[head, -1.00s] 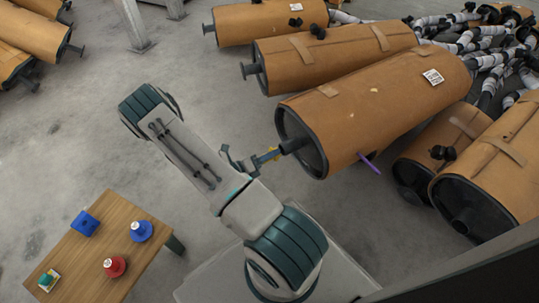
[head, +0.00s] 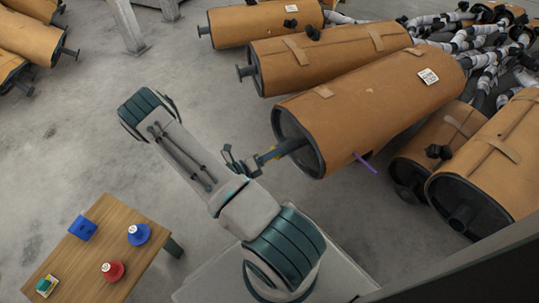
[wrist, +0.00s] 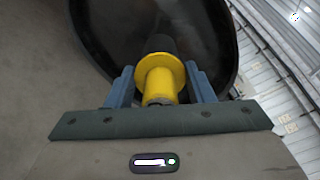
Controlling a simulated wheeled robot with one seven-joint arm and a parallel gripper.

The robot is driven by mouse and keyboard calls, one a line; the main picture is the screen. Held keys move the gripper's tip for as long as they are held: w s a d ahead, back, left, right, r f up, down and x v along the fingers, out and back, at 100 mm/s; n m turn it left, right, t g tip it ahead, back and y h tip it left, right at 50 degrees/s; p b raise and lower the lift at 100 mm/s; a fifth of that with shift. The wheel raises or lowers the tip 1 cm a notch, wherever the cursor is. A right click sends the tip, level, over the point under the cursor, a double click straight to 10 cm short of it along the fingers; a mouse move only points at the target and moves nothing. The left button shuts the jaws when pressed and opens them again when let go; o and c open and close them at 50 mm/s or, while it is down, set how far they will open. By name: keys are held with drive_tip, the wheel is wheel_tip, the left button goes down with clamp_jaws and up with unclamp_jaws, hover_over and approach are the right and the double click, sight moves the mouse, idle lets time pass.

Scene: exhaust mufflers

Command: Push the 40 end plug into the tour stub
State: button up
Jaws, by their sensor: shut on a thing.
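A yellow plug (wrist: 160,76) with a round flange sits between the blue-grey fingers of my gripper (wrist: 161,88) in the wrist view. My gripper is shut on it. The dark stub (wrist: 161,44) of the muffler is directly beyond the plug, in line with it. In the head view, the stub (head: 291,147) sticks out of the dark end face of the large tan muffler (head: 375,105). The plug (head: 267,157) shows as a small yellow patch at the stub's tip, beside my gripper (head: 254,163). The flange hides the joint, so I cannot tell how deep the plug sits.
A wooden table (head: 105,240) at lower left bears a blue block (head: 83,228), a blue plug (head: 138,234), a red plug (head: 112,270) and a small green piece (head: 44,284). More mufflers (head: 285,60) lie behind and at right. A purple rod (head: 365,163) sticks out below the large muffler.

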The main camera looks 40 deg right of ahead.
drive_tip(key=shift+s+d, duration=0.1)
drive_tip(key=shift+d, duration=0.35)
drive_tip(key=o, duration=1)
drive_tip(key=a+p, duration=0.1)
drive_tip(key=a, duration=0.3)
drive_tip(key=w+a+p, duration=0.1)
drive_tip(key=a, duration=0.4)
drive_tip(key=w+a+p, duration=0.1)
drive_tip(key=a, duration=0.3)
drive_tip(key=shift+w+a+p, duration=0.1)
drive_tip(key=shift+a+p, duration=0.2)
drive_tip(key=shift+p, duration=0.05)
drive_tip(key=shift+r, duration=0.1)
